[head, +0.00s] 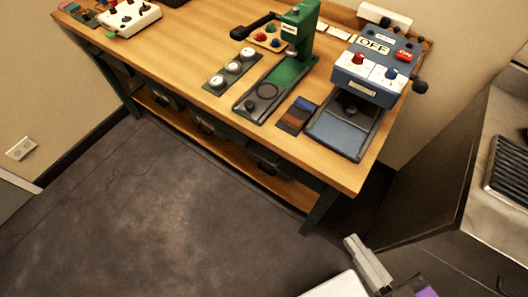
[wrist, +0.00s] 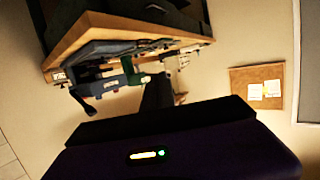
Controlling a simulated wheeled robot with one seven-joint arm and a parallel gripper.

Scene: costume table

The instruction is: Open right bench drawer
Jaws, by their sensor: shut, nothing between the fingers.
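The wooden workbench (head: 190,60) stands across the top of the head view on dark green legs. Below the right part of its top is a dark front (head: 262,160), partly in shadow under the overhang; I cannot make out a clear drawer edge or handle there. My gripper (head: 362,262) is at the bottom right of the head view, shut and empty, in front of and apart from the bench's right leg. In the wrist view the bench (wrist: 75,45) appears turned over at upper left, with its drawer front not distinguishable.
A blue machine with an OFF sign (head: 372,70) and a green press (head: 290,60) stand on the bench. A dark cabinet (head: 430,200) with a pale top is at right. Dark floor (head: 150,220) before the bench is clear. A corkboard (wrist: 262,88) hangs on the wall.

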